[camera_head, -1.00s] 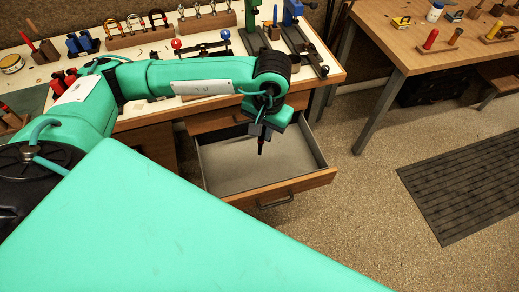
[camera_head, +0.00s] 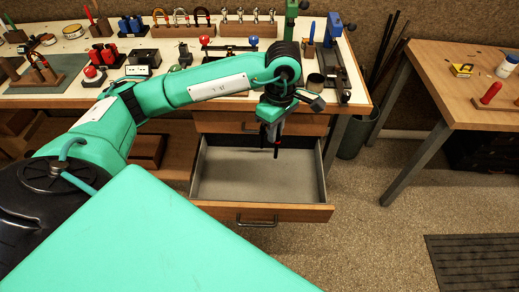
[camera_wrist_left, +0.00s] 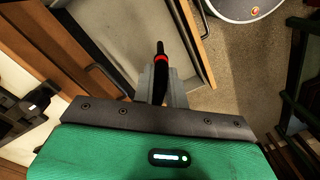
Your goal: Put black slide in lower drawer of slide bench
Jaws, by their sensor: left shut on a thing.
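My left gripper (camera_head: 275,133) points down over the open lower drawer (camera_head: 290,213) of the slide bench. It is shut on a slim black piece with a red band, which I take to be the black slide (camera_wrist_left: 159,84). In the left wrist view the slide sticks out past the fingertips of the gripper (camera_wrist_left: 163,75). In that view the grey drawer floor (camera_wrist_left: 128,28) lies beyond it. The drawer looks empty in the head view. The gap between slide and drawer floor is hard to judge. My right gripper is out of view.
The closed upper drawer (camera_head: 218,123) sits directly above the open one. The bench top (camera_head: 75,101) holds a rack of U-shaped pieces (camera_head: 180,31) and several tools. A bin (camera_head: 358,137) stands right of the bench. A second table (camera_head: 462,60) is at the right.

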